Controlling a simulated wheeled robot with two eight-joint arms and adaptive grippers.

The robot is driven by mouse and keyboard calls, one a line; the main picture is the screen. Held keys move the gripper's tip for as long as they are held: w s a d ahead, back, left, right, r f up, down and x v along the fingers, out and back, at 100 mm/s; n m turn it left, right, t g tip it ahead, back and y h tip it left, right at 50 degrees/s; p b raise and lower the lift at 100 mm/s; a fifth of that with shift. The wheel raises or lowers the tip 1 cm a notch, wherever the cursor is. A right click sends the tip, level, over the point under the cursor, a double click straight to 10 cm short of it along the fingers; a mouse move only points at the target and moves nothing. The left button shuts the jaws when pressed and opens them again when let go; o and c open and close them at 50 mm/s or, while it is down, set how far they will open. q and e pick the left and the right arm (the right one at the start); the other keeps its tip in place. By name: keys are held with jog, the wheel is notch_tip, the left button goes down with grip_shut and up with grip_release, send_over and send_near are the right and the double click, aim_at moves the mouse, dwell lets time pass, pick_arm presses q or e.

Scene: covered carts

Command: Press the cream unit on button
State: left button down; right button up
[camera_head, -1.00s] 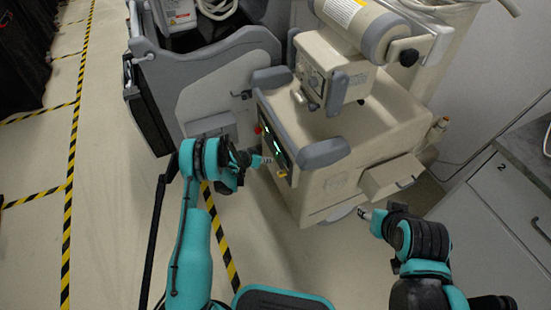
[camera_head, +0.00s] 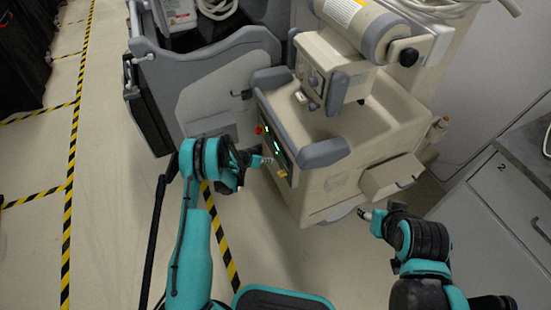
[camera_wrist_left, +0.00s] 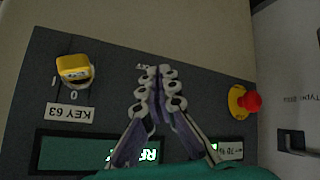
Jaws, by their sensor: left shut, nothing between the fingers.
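The cream unit (camera_head: 335,185) stands in the middle of the head view, with a dark control panel (camera_head: 274,145) on its left-facing side. In the left wrist view the panel (camera_wrist_left: 105,70) shows a yellow key switch (camera_wrist_left: 75,69) at left, a red knob (camera_wrist_left: 252,101) on a yellow disc at right, and a lit green display (camera_wrist_left: 70,153). My left gripper (camera_head: 268,160) is shut and empty, its tips in front of the panel; they also show in the left wrist view (camera_wrist_left: 159,75). Contact cannot be told. No on button is clearly visible; the fingers hide part of the panel. My right gripper (camera_head: 362,214) is low, beside the unit.
A grey cart (camera_head: 220,85) stands left of the cream unit. A grey cabinet (camera_head: 500,200) is at the right. An open drawer-like box (camera_head: 392,177) juts from the unit's right side. Open floor with striped tape (camera_head: 72,150) lies at left.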

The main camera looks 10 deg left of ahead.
pick_arm(q)
jog(key=shift+w+d, duration=0.25)
jog(key=shift+d, duration=0.1)
jog(key=shift+w+d, duration=0.25)
jog(key=shift+d, duration=0.1)
dwell(0.7)
jog(key=shift+s+a, duration=0.5)
jog(key=shift+a, duration=0.2)
dwell(0.3)
jog(key=s+a, duration=0.2)
jog(key=a, duration=0.2)
jog(key=shift+s+a, duration=0.1)
jog(key=shift+s, duration=0.3)
dwell(0.6)
